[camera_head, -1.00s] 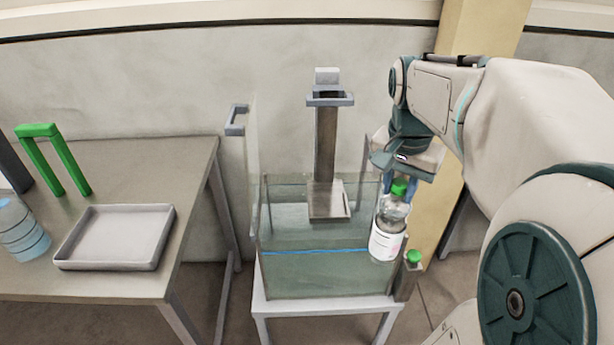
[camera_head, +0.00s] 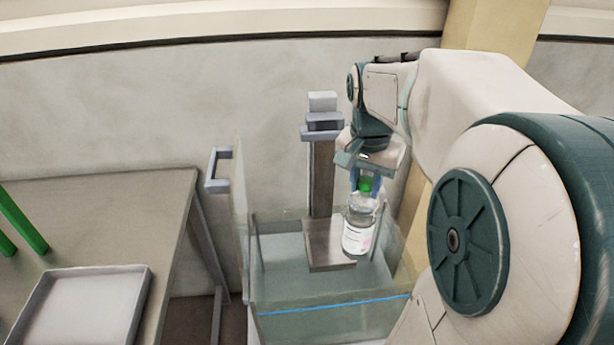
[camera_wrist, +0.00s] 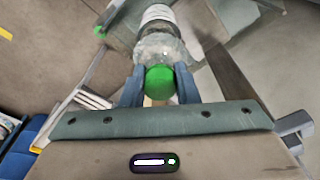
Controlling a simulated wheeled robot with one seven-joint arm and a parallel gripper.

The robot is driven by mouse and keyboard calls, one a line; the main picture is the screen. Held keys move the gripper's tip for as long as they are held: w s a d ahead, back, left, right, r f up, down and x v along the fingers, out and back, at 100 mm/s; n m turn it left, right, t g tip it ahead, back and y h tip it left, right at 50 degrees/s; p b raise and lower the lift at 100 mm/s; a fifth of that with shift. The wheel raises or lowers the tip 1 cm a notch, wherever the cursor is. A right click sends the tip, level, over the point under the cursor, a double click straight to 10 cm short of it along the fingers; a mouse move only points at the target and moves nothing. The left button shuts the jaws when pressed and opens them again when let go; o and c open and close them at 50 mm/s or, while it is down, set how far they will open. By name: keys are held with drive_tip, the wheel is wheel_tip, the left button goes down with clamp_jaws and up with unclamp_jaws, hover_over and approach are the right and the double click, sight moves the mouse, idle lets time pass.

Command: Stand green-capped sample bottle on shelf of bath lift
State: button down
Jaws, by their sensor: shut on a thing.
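The sample bottle (camera_head: 358,222) is clear with a white label and a green cap (camera_head: 365,184). My gripper (camera_head: 366,180) is shut on it at the cap and neck and holds it upright. In the wrist view the bottle (camera_wrist: 160,45) hangs between the two blue fingers (camera_wrist: 160,85). The lift's shelf (camera_head: 322,245) is a flat grey plate at the foot of an upright post (camera_head: 321,180) in the glass bath (camera_head: 285,295). The bottle is over or beside the shelf's right edge; I cannot tell whether it touches it.
The bath's glass walls rise around the shelf, with a blue line (camera_head: 330,307) on the front. A grey handle (camera_head: 216,170) stands at the bath's left. A table (camera_head: 120,205) on the left holds a grey tray (camera_head: 50,270) and a green frame (camera_head: 22,222).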

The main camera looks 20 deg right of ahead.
drive_tip(key=w+a+f+p, duration=0.1)
drive_tip(key=w+a+f, duration=0.1)
drive_tip(key=w+f, duration=0.6)
drive_tip(key=shift+w+a+f, duration=0.3)
drive_tip(key=shift+f, duration=0.4)
drive_tip(key=shift+f, duration=0.15)
drive_tip(key=c, duration=1.1)
unclamp_jaws()
